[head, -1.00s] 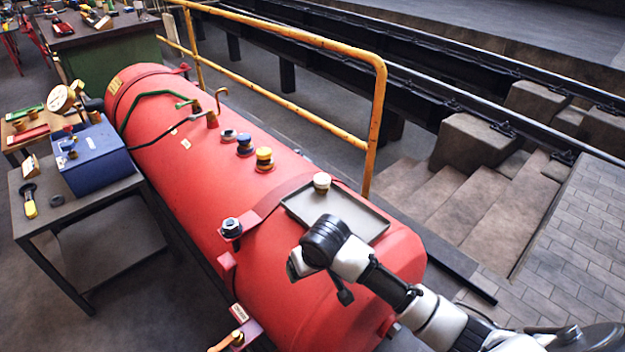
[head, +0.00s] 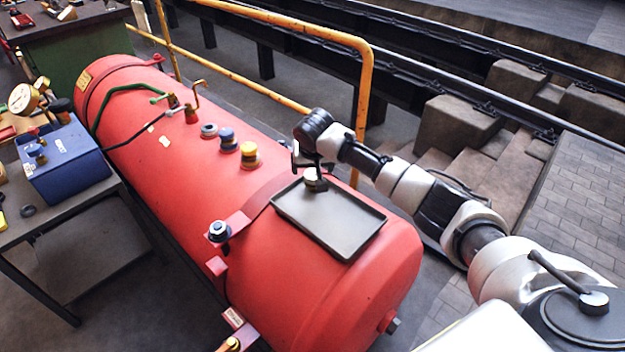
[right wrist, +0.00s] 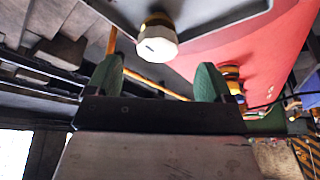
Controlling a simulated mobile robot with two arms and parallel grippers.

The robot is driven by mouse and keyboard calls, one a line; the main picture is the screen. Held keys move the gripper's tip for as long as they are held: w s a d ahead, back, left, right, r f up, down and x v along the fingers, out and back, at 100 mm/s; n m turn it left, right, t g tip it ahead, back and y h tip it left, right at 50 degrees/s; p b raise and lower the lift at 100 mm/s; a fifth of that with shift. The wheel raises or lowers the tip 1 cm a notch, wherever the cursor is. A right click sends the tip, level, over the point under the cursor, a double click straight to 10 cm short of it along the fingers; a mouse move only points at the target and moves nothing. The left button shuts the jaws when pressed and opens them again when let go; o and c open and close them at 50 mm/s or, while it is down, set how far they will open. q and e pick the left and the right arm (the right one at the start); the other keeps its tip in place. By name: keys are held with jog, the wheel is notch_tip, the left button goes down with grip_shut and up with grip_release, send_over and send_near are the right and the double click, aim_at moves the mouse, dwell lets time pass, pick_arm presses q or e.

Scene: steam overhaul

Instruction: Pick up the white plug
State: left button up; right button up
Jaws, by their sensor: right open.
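The white plug (head: 314,180) stands on the far left corner of the grey tray (head: 345,222) on top of the red boiler. In the right wrist view the white plug (right wrist: 157,44) shows a pale faceted top and a brass-coloured lower part. My right gripper (head: 311,164) is at the plug in the head view and partly covers it. In the right wrist view my right gripper (right wrist: 158,78) is open, with green finger pads; the plug appears beyond the fingertips, between their lines, and not gripped. My left gripper is out of view.
A yellow plug (head: 249,156), a blue plug (head: 227,141) and a grey plug (head: 209,130) stand in a row on the red boiler (head: 180,180). A yellow railing (head: 366,90) runs behind. A blue box (head: 66,172) is on the left bench. The rest of the tray is bare.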

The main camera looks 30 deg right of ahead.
aim_at(313, 173)
jog(key=shift+b+x, duration=0.5)
jog(key=shift+x, duration=2.25)
jog(key=shift+d, duration=0.2)
jog(key=shift+r, duration=0.1)
jog(key=c, duration=1)
jog(key=shift+c, duration=0.3)
jog(key=shift+r, duration=0.1)
